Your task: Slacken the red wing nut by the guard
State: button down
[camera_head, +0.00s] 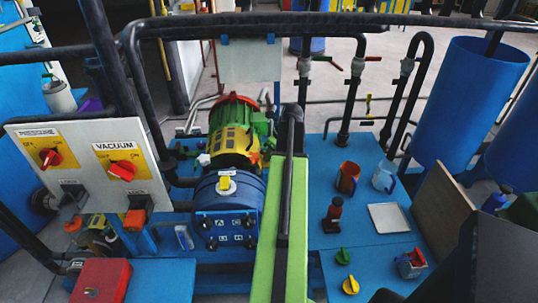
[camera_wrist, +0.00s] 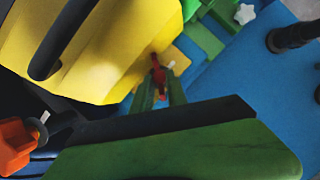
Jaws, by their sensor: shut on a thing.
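The red wing nut (camera_wrist: 158,74) shows in the wrist view, beside the lower right edge of the large yellow guard (camera_wrist: 100,45). My gripper (camera_wrist: 161,93) has its two green fingers on either side of the nut and is shut on it. The finger tips and the exact contact are small and dim. In the head view the yellow guard (camera_head: 232,143) sits in front of the red and green motor. My green and black arm reaches up just right of it. The wing nut and finger tips cannot be made out there.
A blue pump housing (camera_head: 228,205) stands in front of the guard. A control panel (camera_head: 92,160) is at the left, and dark pipes run overhead. An orange part (camera_wrist: 16,145) is at the wrist view's lower left.

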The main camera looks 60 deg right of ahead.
jog(key=shift+d+n+y, duration=0.15)
jog(key=shift+n+y, duration=0.15)
jog(key=shift+n, duration=0.6)
jog(key=n, duration=0.1)
jog(key=n+y, duration=0.1)
jog(key=n, duration=0.1)
jog(key=shift+w+d+n+g, duration=0.1)
jog(key=shift+d+n+g, duration=0.1)
jog(key=shift+n+g, duration=0.1)
jog(key=n+g+y, duration=0.1)
jog(key=n+y, duration=0.1)
jog(key=n, duration=0.2)
jog(key=shift+w+n, duration=0.1)
jog(key=shift+n, duration=0.6)
jog(key=c, duration=1.6)
grip_release()
jog(key=shift+d+r, duration=0.1)
